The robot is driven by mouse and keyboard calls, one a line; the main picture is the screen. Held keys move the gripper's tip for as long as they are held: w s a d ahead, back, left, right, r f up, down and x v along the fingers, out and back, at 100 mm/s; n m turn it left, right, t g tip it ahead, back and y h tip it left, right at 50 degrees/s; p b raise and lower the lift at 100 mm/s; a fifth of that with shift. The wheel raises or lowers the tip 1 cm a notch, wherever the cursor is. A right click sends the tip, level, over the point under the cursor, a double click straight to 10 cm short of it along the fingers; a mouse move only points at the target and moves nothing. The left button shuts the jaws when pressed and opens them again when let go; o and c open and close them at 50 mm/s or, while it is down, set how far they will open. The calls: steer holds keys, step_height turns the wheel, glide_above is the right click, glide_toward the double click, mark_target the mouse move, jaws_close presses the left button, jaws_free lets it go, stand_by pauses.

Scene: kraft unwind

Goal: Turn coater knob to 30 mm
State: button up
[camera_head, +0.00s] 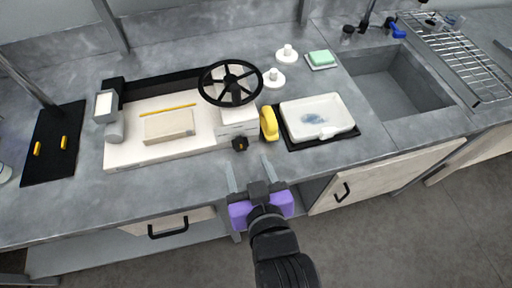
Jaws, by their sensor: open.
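The coater is a white machine (135,150) on the grey counter, with a black handwheel (230,83) standing at its right end. A small black knob (240,144) with an orange mark sits low on the front of its right block. The knob's scale and setting are too small to read. My gripper (249,177) has purple sides and two grey fingers pointing toward the counter. It is open and empty, just in front of the knob and slightly right, apart from it.
A yellow object (269,123) stands close to the right of the knob. A white tray (345,112) on a black mat, two white pegs, a green soap block (321,59) and a sink (392,85) are farther right. A black mat (38,168) lies far left. The counter front is clear.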

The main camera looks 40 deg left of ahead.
mark_target(241, 147)
steer(key=x, duration=0.7)
steer(key=shift+w+a+p, duration=0.1)
steer(key=shift+w+p, duration=0.05)
steer(key=shift+p, duration=0.2)
jaws_close()
